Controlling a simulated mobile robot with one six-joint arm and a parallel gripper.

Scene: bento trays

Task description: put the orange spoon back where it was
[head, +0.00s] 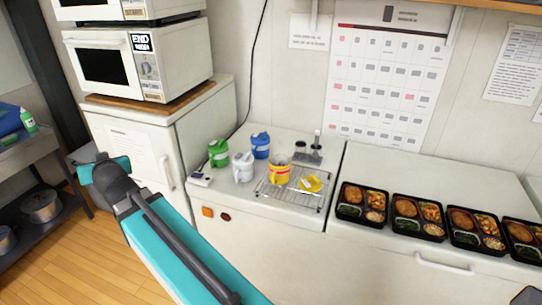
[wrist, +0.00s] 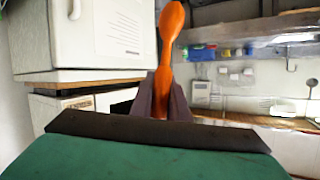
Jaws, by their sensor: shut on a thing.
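In the wrist view the orange spoon (wrist: 170,50) stands upright between the two dark fingers of my gripper (wrist: 164,98), with its rounded end at the top. The fingers are shut on its lower part, which is partly hidden behind them. In the head view my teal arm reaches up from the bottom toward the left, in front of the white cabinet. My gripper's fingers and the spoon cannot be made out in the head view.
Several bento trays (head: 419,218) line the right counter. Microwaves (head: 110,62) sit on the cabinet (head: 140,148). A metal shelf (head: 38,150) stands left.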

